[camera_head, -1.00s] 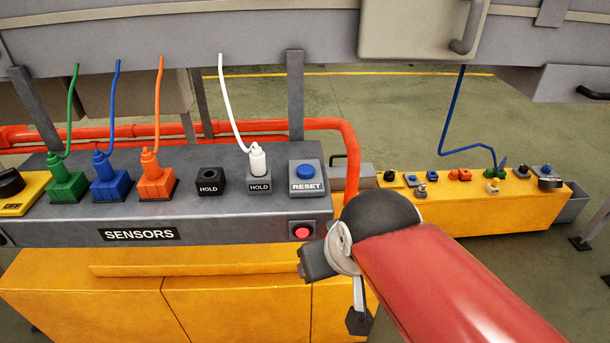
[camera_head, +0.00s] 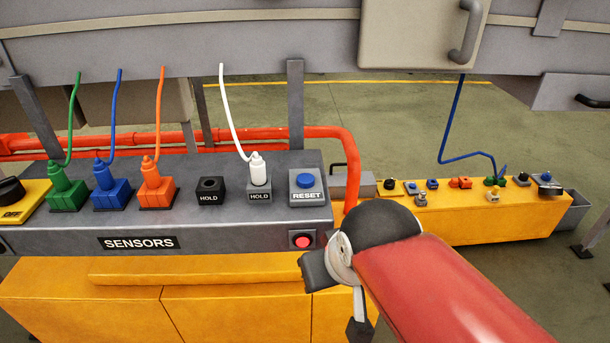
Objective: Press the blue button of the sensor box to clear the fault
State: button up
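The blue button (camera_head: 305,180) sits on a grey block marked RESET, at the right end of the top of the grey sensor box (camera_head: 60,241), which is labelled SENSORS. A red round light or button (camera_head: 303,241) is on the box's front face below it. My red arm comes in from the lower right. My gripper (camera_head: 316,270) is at the arm's end, in front of the box's right front corner, below and apart from the blue button. Its fingers are too small and turned away to tell whether they are open or shut.
Green (camera_head: 66,190), blue (camera_head: 110,191) and orange (camera_head: 156,187) plugs, a white plug (camera_head: 258,170) and a black HOLD socket (camera_head: 210,191) line the box top. An orange pipe (camera_head: 352,160) runs behind. A yellow box (camera_head: 480,220) stands at right. Yellow cabinets (camera_head: 60,295) stand below.

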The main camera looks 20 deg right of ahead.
grip_shut()
dwell(1.4)
